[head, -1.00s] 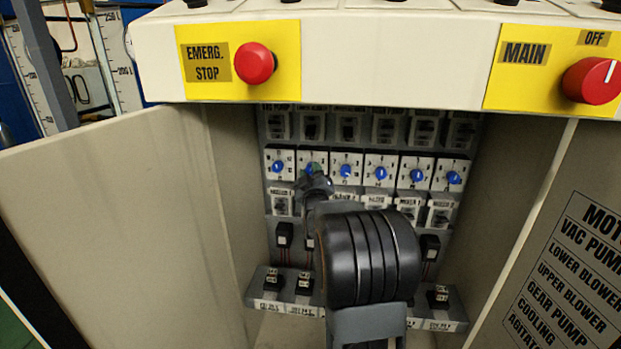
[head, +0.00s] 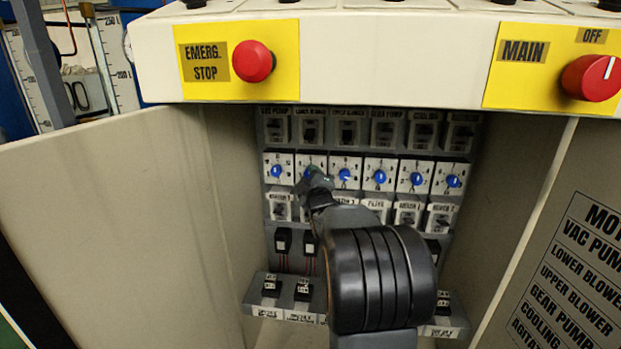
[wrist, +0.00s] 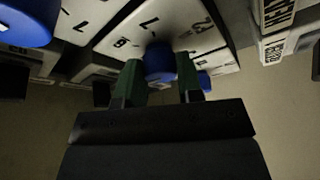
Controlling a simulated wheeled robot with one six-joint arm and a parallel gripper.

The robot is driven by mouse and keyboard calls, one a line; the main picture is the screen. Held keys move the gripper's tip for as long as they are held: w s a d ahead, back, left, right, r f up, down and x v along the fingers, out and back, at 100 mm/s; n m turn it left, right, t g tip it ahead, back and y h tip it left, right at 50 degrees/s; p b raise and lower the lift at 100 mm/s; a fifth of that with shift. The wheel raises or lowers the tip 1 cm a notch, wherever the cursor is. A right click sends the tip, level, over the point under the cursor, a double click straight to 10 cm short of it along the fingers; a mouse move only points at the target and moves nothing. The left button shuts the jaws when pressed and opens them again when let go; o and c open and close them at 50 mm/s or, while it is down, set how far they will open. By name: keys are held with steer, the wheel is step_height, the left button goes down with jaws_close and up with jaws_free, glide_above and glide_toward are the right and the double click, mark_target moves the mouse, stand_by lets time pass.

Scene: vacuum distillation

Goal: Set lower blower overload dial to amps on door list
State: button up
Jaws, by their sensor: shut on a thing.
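The lower blower overload dial (head: 311,171) is the second blue knob from the left in the row of white dial plates inside the cabinet. My gripper (head: 316,183) is at this dial and partly covers it in the head view. In the wrist view the blue knob (wrist: 160,62) sits between the two green fingers of my gripper (wrist: 158,82), which are shut on it. Numbers show on the plate around the knob; its exact setting cannot be read. The door list (head: 575,265) on the right door names the motors, but its amps column is out of view.
Neighbouring dials (head: 277,172) sit close on both sides. Breakers (head: 310,128) are above and more switches below. The open left door (head: 120,215), the right door and the overhanging panel with the emergency stop (head: 252,61) bound the opening.

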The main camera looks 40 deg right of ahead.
steer(key=o, duration=0.9)
steer(key=shift+p+v, duration=1.15)
steer(key=shift+v, duration=5.8)
